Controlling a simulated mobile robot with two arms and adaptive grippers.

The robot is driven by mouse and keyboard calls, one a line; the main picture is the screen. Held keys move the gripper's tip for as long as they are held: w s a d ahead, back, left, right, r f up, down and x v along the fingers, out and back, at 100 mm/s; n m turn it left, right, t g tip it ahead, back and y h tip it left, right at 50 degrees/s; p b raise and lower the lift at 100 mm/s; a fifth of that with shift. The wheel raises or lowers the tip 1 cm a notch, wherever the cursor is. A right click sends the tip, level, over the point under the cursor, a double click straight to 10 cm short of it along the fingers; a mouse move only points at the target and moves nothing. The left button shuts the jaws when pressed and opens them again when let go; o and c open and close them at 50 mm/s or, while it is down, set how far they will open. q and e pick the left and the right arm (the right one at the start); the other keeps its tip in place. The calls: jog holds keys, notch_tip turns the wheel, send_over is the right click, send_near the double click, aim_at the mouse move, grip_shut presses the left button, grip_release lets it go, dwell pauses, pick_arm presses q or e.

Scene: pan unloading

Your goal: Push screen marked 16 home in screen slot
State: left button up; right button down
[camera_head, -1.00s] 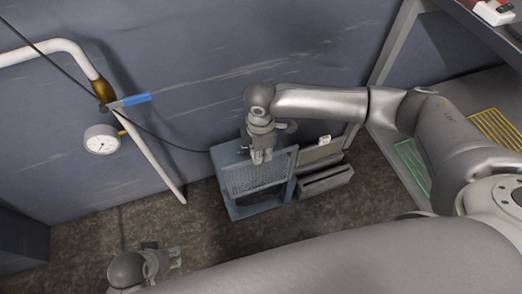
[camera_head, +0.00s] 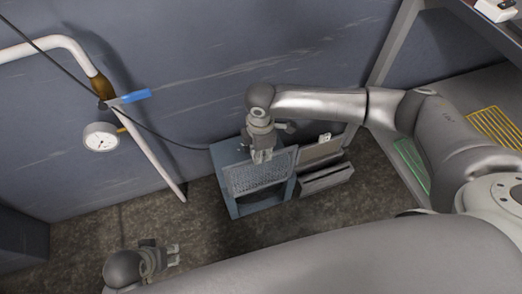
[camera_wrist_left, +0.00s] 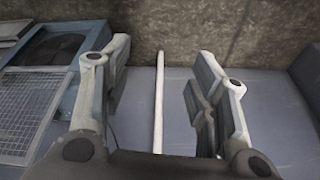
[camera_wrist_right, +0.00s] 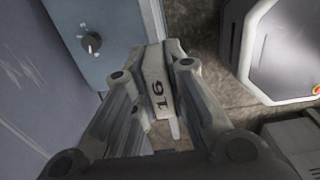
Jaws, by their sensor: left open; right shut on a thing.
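The mesh screen (camera_head: 260,178) lies across the blue box (camera_head: 234,203), tilted in view. It also shows in the left wrist view (camera_wrist_left: 50,105), beside the box's round dark opening (camera_wrist_left: 72,47). My right gripper (camera_head: 263,157) is shut on the screen's pale tab marked 16 (camera_wrist_right: 158,88) at its upper edge. The screen slot itself is hidden, so I cannot tell how deep the screen sits. My left gripper (camera_head: 174,256) is open and empty, low at the left and apart from the box.
A grey slotted unit (camera_head: 327,178) stands right of the box. A white pole (camera_head: 153,155) and a gauge (camera_head: 101,141) with a blue-handled valve (camera_head: 134,97) are at left. A shelf frame (camera_head: 392,50) rises at right. Bare floor lies between my left gripper and the box.

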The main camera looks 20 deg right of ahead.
pick_arm(q)
jog(key=shift+s+r, duration=0.15)
jog(key=shift+r, duration=0.1)
pick_arm(e)
jog(key=shift+f, duration=0.25)
pick_arm(q)
jog(key=shift+r, duration=0.15)
jog(key=shift+r, duration=0.25)
pick_arm(e)
jog(key=shift+f, duration=0.2)
pick_arm(q)
jog(key=shift+r, duration=0.15)
pick_arm(e)
jog(key=shift+f, duration=0.15)
jog(key=shift+f, duration=0.1)
pick_arm(q)
jog(key=shift+w+r, duration=0.2)
jog(key=shift+r, duration=0.05)
jog(key=shift+s+b, duration=0.2)
jog(key=shift+b, duration=0.1)
pick_arm(e)
jog(key=shift+f, duration=0.2)
pick_arm(q)
jog(key=shift+r, duration=0.15)
jog(key=shift+r, duration=0.2)
pick_arm(e)
jog(key=shift+f, duration=0.2)
